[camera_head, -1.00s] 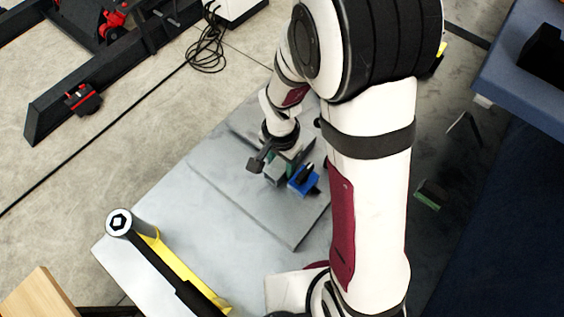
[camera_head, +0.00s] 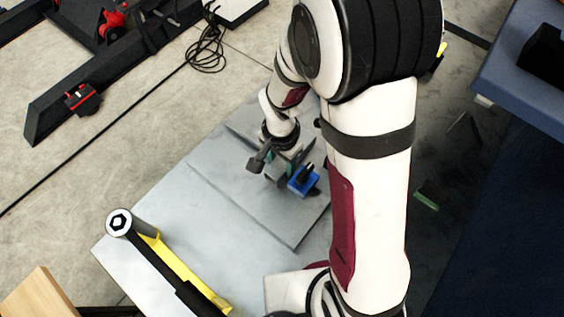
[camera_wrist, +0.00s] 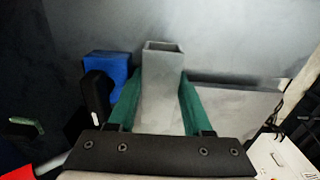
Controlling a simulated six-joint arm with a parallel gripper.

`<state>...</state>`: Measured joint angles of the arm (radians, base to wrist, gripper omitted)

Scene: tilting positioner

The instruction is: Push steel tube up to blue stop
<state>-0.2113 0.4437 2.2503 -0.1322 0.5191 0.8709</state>
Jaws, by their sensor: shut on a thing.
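The steel tube (camera_wrist: 163,88) is a grey square hollow tube, its open end at the top middle of the wrist view. My gripper (camera_wrist: 160,105) is shut on it, with a green finger along each side. The blue stop (camera_wrist: 106,68) is a blue block to the left of the tube in the wrist view; the black part in front of it hides some of it. In the head view the blue stop (camera_head: 301,181) is just right of my gripper (camera_head: 281,171). I cannot tell whether tube and stop touch.
A grey plate (camera_head: 235,190) lies under the gripper on the pale table (camera_head: 150,200). The plate's left part is clear.

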